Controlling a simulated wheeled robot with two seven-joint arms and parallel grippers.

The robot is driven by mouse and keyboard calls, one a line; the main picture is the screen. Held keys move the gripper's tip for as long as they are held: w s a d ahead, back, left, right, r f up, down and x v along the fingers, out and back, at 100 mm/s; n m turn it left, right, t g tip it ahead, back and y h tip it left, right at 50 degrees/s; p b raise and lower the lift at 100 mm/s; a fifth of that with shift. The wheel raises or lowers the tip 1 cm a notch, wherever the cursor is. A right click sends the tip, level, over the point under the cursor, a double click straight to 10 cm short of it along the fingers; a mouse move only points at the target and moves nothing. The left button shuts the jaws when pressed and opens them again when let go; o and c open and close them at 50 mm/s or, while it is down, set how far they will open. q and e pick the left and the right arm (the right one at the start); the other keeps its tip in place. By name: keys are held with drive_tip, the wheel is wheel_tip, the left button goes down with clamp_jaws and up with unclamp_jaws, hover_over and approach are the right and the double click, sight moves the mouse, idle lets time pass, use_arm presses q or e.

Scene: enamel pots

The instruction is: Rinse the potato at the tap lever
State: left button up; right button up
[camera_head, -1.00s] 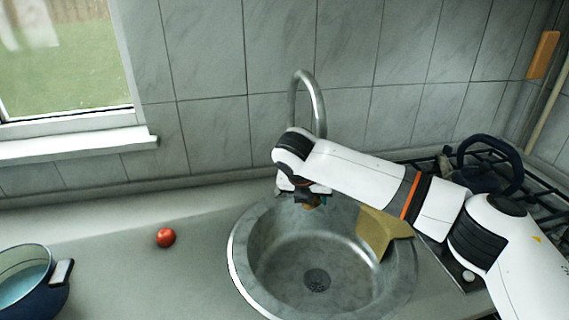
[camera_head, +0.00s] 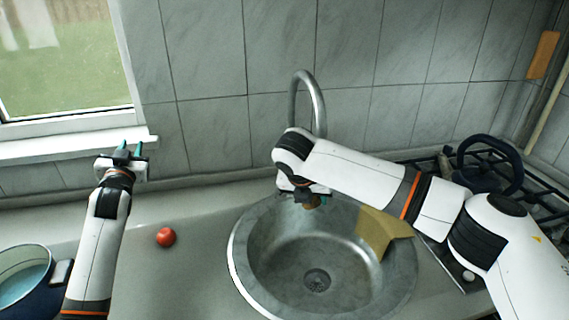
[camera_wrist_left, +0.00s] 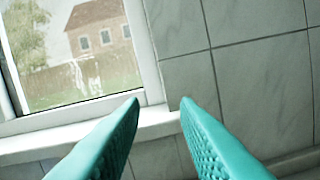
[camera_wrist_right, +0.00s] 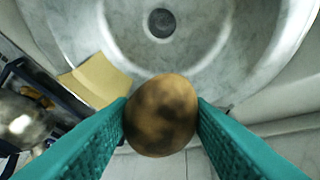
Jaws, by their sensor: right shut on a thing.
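The brown potato (camera_wrist_right: 161,114) is held between the teal fingers of my right gripper (camera_wrist_right: 162,118), over the round metal sink (camera_head: 262,285). In the head view the potato (camera_head: 311,203) shows only in part under my right wrist. The curved metal tap (camera_head: 318,108) rises behind my right arm; its base is hidden and I cannot make out the lever. My left gripper (camera_head: 128,150) is raised near the window sill, its fingers apart and pointing up. In the left wrist view the fingers of my left gripper (camera_wrist_left: 160,100) are open with nothing between them.
A red tomato-like item (camera_head: 165,237) lies on the counter left of the sink. A blue pot (camera_head: 45,300) with pale liquid stands at the left edge. A yellow cloth (camera_head: 380,232) hangs over the sink's right rim. A dark kettle (camera_head: 490,165) sits on the stove.

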use_arm(q)
drive_tip(key=w+d+f+m+g+h, duration=0.15)
drive_tip(key=d+f+h, duration=0.35)
drive_tip(key=d, duration=1.3)
drive_tip(key=d+f+m+h, duration=0.2)
drive_tip(key=d+f+h, duration=0.3)
drive_tip(key=d, duration=1.2)
drive_tip(key=x, duration=1.1)
drive_tip(key=shift+r, duration=0.25)
clamp_jaws()
